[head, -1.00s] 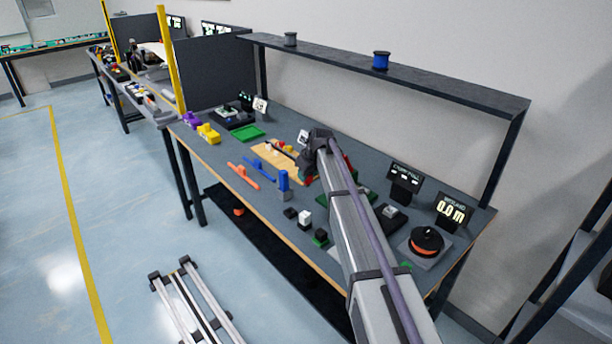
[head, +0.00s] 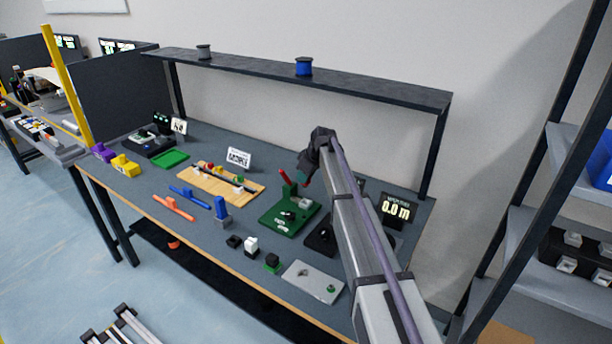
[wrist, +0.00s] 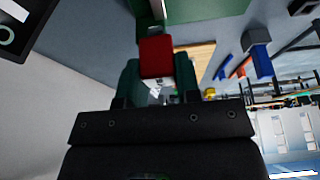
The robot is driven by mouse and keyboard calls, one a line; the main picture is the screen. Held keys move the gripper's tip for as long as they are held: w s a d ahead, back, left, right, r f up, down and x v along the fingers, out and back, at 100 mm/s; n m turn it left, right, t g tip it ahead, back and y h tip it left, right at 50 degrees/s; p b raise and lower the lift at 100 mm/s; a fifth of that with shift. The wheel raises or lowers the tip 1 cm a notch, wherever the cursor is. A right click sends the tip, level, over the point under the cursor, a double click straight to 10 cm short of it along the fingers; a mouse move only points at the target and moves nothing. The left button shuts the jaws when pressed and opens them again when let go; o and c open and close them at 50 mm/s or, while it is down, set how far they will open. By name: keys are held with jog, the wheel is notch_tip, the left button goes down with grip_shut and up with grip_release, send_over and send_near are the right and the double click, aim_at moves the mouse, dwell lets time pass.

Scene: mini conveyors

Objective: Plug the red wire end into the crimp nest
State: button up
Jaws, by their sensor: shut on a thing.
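My gripper (head: 296,183) hangs above the bench, over the back of a green board (head: 279,222). It is shut on a red piece, the red wire end (head: 284,177), held above the bench. In the wrist view the red wire end (wrist: 157,57) sits between my two dark green fingers (wrist: 158,82). The green board has an upright green post and small white and dark parts; its edge shows at the top of the wrist view (wrist: 205,8). I cannot tell which part is the crimp nest; part of this area is behind my arm.
A wooden board (head: 208,190) with a dark wire and coloured blocks lies left of the green board. A blue post (head: 221,208), small blocks (head: 251,245) and a grey plate (head: 312,282) stand in front. An overhead shelf (head: 370,88) spans the back. A length display (head: 396,210) stands right.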

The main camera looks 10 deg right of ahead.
aim_at(308, 184)
jog(key=shift+f+b, duration=2.6)
jog(key=shift+f, duration=0.2)
jog(key=shift+f+b, duration=1.35)
jog(key=o, duration=1)
jog(key=p+v, duration=1)
jog(key=shift+d+r, duration=0.1)
jog(key=shift+r, duration=0.3)
